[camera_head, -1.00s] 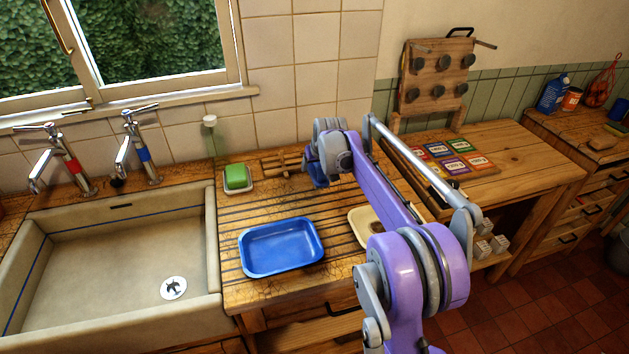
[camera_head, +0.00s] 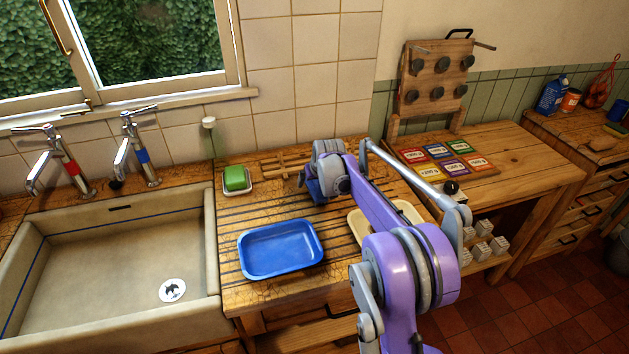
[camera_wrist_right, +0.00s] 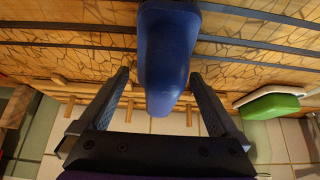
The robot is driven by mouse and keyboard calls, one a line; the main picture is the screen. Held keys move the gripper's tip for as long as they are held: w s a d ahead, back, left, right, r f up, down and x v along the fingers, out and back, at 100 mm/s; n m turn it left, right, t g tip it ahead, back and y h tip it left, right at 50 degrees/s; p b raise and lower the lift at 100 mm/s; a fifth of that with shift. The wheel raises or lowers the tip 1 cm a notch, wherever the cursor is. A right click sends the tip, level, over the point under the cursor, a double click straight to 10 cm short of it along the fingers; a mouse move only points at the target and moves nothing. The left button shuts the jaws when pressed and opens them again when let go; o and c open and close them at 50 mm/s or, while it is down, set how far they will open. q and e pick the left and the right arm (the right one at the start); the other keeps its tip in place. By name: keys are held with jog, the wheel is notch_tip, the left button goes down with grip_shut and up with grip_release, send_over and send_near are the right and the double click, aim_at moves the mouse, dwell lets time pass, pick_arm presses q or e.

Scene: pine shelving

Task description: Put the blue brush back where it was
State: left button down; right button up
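The blue brush (camera_wrist_right: 166,50) shows in the right wrist view between the two fingers of my right gripper (camera_wrist_right: 158,76). The fingers stand apart, with a clear gap between the left finger and the brush; the right finger is close to it. In the head view the brush (camera_head: 314,190) is mostly hidden under my right gripper, above or on the grooved wooden drainboard (camera_head: 232,205); I cannot tell whether it touches the board. A slatted wooden rack (camera_head: 282,166) lies at the back by the tiled wall. My left gripper is not in view.
A blue tray (camera_head: 281,248) lies in front, with a cream tray (camera_head: 408,210) partly behind my arm. A green sponge (camera_head: 235,178) sits in a white dish left of the rack. The sink (camera_head: 110,260) is at the left. Coloured cards (camera_head: 447,160) lie at the right.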

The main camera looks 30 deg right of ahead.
jog(key=v, duration=1.2)
jog(key=shift+s+a+r, duration=0.1)
jog(key=shift+a+r, duration=0.05)
jog(key=s+a+f+n, duration=0.1)
jog(key=s+a+f, duration=0.3)
jog(key=s, duration=0.7)
jog(key=s+a+f+n+y, duration=0.1)
jog(key=s+a+f, duration=0.3)
jog(key=s+a, duration=0.5)
jog(key=s+a+f+g, duration=0.1)
jog(key=s+a+f, duration=0.3)
jog(key=s, duration=0.9)
jog(key=a, duration=0.2)
jog(key=shift+a+f+n, duration=0.25)
jog(key=shift+n, duration=0.15)
